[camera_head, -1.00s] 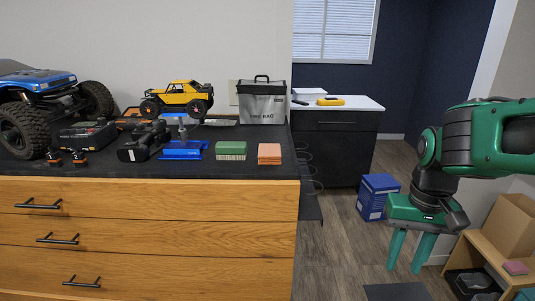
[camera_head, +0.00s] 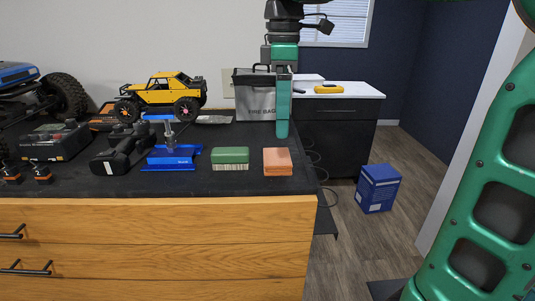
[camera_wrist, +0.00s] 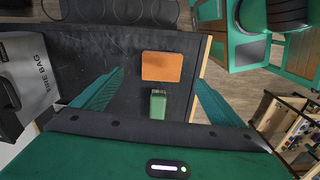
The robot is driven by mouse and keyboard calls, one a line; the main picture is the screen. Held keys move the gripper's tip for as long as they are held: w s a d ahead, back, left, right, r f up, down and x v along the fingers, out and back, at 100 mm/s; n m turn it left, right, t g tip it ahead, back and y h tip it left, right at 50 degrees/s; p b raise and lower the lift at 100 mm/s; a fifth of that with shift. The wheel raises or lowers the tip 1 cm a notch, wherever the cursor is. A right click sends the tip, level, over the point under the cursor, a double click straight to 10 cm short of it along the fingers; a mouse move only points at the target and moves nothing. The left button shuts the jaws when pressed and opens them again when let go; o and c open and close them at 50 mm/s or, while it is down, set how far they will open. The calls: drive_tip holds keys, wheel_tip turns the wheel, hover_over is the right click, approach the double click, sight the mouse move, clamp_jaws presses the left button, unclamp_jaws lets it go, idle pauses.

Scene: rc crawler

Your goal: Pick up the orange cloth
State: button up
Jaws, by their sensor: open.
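The orange cloth (camera_head: 278,162) is a small folded stack lying on the black counter top near its right front corner. In the wrist view the orange cloth (camera_wrist: 162,66) lies beyond the fingertips, roughly centred between them. My gripper (camera_head: 283,132) hangs pointing down above the counter, behind and above the cloth in the head view. In the wrist view my gripper (camera_wrist: 158,80) has its two green fingers wide apart with nothing between them. It is apart from the cloth.
A blue stand (camera_head: 172,157), a black drill (camera_head: 122,147) and a yellow crawler (camera_head: 168,95) are further left. A grey fire bag (camera_head: 255,95) stands behind my gripper. The counter's right edge is close to the cloth.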

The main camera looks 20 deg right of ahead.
sight(275, 156)
drive_tip(key=shift+w+a+f+n, duration=0.15)
drive_tip(key=shift+f, duration=0.45)
drive_tip(key=shift+w+a+f+n, duration=0.1)
drive_tip(key=shift+a+f, duration=0.1)
drive_tip(key=shift+f, duration=0.45)
drive_tip(key=shift+w+a+f+n, duration=0.15)
drive_tip(key=shift+f, duration=0.45)
drive_tip(key=shift+s+a+f, duration=0.1)
drive_tip(key=shift+s+f, duration=0.15)
drive_tip(key=shift+f, duration=1.3)
drive_tip(key=shift+s+f, duration=0.2)
drive_tip(key=shift+f, duration=1.3)
drive_tip(key=c, duration=1.2)
drive_tip(key=shift+r, duration=0.1)
drive_tip(key=shift+c, duration=0.2)
drive_tip(key=shift+r, duration=0.55)
wheel_tip(275, 156, up, 3)
drive_tip(key=shift+w+f, duration=0.1)
drive_tip(key=shift+f, duration=0.05)
drive_tip(key=s+a+r, duration=0.3)
drive_tip(key=a+r, duration=0.4)
drive_tip(key=a, duration=0.4)
drive_tip(key=shift+s, duration=0.2)
drive_tip(key=shift+a, duration=0.1)
